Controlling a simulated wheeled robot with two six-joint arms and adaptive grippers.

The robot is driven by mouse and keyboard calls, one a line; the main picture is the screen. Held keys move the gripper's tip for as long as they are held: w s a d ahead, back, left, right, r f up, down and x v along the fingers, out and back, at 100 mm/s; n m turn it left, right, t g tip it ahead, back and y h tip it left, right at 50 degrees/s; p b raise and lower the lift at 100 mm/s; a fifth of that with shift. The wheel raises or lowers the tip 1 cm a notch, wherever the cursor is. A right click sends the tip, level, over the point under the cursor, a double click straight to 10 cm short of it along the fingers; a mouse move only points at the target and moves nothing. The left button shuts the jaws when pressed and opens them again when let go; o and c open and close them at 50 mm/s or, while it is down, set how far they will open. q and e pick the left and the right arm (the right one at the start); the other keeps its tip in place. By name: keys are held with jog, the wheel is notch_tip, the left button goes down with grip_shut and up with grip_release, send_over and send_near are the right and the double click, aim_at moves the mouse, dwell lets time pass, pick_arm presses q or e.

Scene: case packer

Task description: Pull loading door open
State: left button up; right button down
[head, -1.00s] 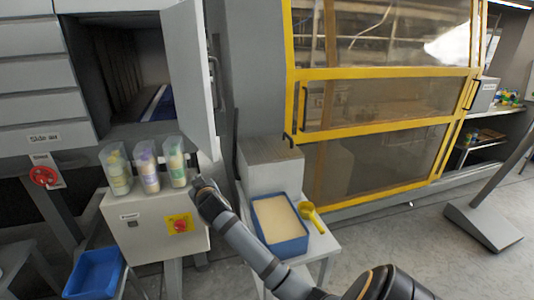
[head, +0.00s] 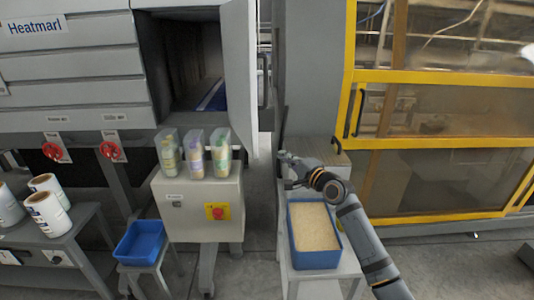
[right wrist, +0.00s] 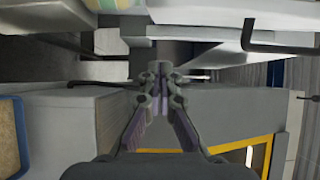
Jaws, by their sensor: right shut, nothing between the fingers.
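The grey loading door (head: 239,75) stands swung out at the right side of the dark machine opening (head: 190,62). Its dark bar handle (head: 266,80) is on the door's right-hand face. A dark bar handle on a pale panel, likely this one, shows at upper right in the right wrist view (right wrist: 250,35). My right gripper (head: 283,156) is shut and empty, below and right of the door's lower corner, apart from the handle. Its closed fingers show in the right wrist view (right wrist: 158,72). My left gripper is out of view.
A blue tray (head: 318,258) sits under my right arm, before a grey box with a black handle (head: 325,150). A yellow-framed guard (head: 440,78) stands right.

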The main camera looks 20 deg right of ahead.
jog(key=w+a+p, duration=0.2)
jog(key=w+a, duration=0.2)
jog(key=a, duration=0.1)
jog(key=shift+w+a, duration=0.2)
jog(key=shift+a, duration=0.1)
